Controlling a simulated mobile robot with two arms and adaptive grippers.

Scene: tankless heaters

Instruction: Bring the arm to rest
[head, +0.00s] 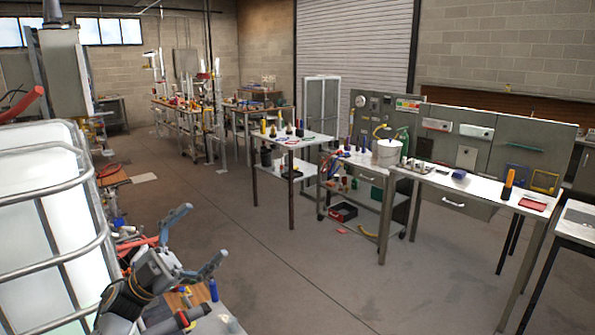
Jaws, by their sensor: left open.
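My left gripper (206,231) shows at the lower left of the head view, with its two dark blue-grey fingers spread apart. Nothing is between the fingers. My left arm comes in from the bottom left corner behind it. The gripper is in front of a low bench (222,322) with a blue bottle and other small items. I cannot tell how far it is from them. My right gripper is not in view.
A white caged tank (30,205) stands close on the left. Worktables (455,185) with tools, a white bucket (388,153) and a grey pegboard stand at the right. A red-black crate (343,211) sits on a lower shelf. The floor (290,275) in the middle is mostly clear.

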